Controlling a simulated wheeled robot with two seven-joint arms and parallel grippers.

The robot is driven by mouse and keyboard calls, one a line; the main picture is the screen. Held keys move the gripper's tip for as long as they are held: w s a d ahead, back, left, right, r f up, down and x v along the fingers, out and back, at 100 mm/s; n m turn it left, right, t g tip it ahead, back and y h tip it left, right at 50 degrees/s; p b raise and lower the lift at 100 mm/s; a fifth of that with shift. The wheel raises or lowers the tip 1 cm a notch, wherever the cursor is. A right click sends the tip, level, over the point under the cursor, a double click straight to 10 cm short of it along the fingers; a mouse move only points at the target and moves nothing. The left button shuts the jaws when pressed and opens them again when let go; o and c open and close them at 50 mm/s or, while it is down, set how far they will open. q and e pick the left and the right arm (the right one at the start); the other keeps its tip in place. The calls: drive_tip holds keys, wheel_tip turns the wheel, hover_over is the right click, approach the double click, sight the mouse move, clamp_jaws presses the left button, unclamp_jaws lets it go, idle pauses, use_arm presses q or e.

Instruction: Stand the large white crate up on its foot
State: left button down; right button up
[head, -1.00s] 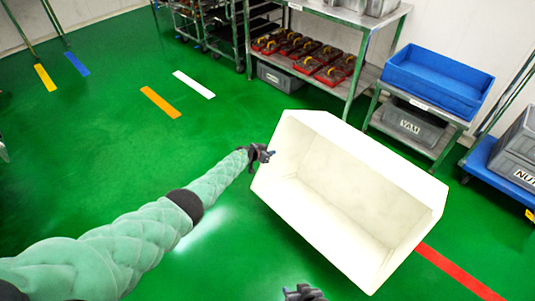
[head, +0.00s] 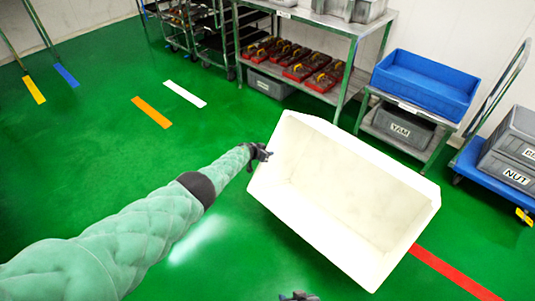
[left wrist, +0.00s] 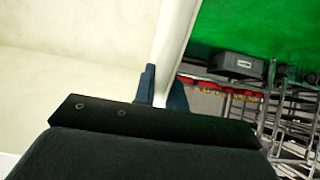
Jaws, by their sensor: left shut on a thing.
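The large white crate (head: 345,185) is tilted in the middle right of the head view, its open side facing me and its inside empty. Its underside is hidden, so I cannot tell how it meets the floor. My left gripper (head: 262,152) is at the crate's left edge. In the left wrist view, the fingers (left wrist: 162,88) are shut on the crate's thin wall (left wrist: 176,45), one on each side. My right gripper (head: 298,296) shows only partly at the bottom edge, below and apart from the crate; its jaws cannot be made out.
A metal shelf (head: 310,22) with red trays stands behind the crate. A stand with a blue bin (head: 425,82) and a grey YAM box (head: 403,126) is behind right. A blue cart (head: 480,165) carries grey boxes at far right. Green floor is free at left.

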sight(277, 143)
use_arm(q)
drive_tip(key=shift+w+d+r+g+y+b, duration=0.15)
drive_tip(key=shift+w+d+b, duration=0.4)
drive_tip(key=shift+b, duration=0.1)
drive_tip(key=shift+w+d+r+g+y+b, duration=0.15)
drive_tip(key=shift+w+d+b, duration=0.25)
drive_tip(key=shift+w+b, duration=0.2)
drive_tip(key=shift+w+d+r+b, duration=0.3)
drive_tip(key=shift+w+d+b, duration=0.4)
drive_tip(key=shift+b, duration=0.45)
drive_tip(key=shift+w+d+r+g+b, duration=0.4)
drive_tip(key=shift+w+b, duration=0.25)
drive_tip(key=shift+b, duration=0.25)
drive_tip(key=shift+w+d+y, duration=0.1)
drive_tip(key=shift+y, duration=0.2)
drive_tip(key=shift+r, duration=0.1)
